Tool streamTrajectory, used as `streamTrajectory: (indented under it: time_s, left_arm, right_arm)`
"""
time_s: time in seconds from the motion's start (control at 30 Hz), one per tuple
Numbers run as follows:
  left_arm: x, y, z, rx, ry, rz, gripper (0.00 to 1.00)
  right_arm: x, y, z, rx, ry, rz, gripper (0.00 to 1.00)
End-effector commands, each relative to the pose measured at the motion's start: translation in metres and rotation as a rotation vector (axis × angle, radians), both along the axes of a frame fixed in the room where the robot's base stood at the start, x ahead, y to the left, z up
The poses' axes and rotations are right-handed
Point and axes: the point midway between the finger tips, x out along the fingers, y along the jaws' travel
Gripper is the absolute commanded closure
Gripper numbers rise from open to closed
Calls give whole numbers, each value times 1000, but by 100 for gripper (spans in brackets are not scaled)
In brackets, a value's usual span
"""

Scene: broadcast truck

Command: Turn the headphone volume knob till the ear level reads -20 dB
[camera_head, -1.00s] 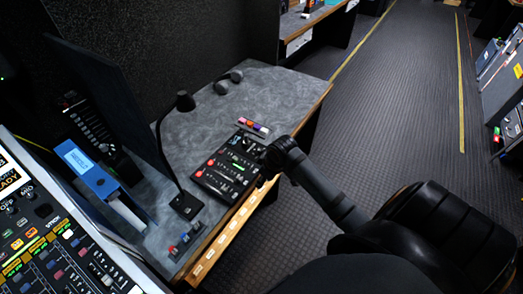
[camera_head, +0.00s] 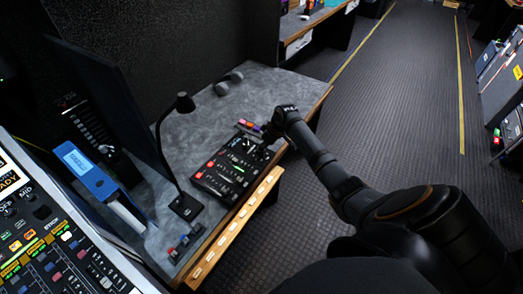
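A black control panel (camera_head: 222,178) with red and green lit buttons and small knobs lies on the grey desk. I cannot make out which control is the headphone volume knob, and no ear level reading is legible. My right gripper (camera_head: 262,148) points down at the panel's far right corner and covers part of it. I cannot tell whether its fingers touch a knob or how far apart they are. My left gripper is not in view.
The desk (camera_head: 240,105) holds headphones (camera_head: 228,83), a gooseneck stand (camera_head: 186,205), a blue box (camera_head: 85,170) and a dark upright screen (camera_head: 105,105). A mixing console (camera_head: 50,245) fills the lower left.

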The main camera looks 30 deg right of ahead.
Motion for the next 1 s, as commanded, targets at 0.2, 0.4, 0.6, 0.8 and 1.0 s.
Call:
streamTrajectory:
  time_s: [0.2,0.4,0.6,0.8,1.0]
  left_arm:
    - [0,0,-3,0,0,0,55]
    - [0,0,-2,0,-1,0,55]
    - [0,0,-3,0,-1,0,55]
    - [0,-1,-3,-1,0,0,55]
    - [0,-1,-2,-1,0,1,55]
  right_arm:
    - [9,4,-23,-1,1,1,55]
    - [10,4,-25,-2,-1,1,55]
    - [9,4,-25,-1,0,1,70]
    - [9,4,-25,-1,0,1,97]
    - [9,4,-25,-1,1,-3,100]
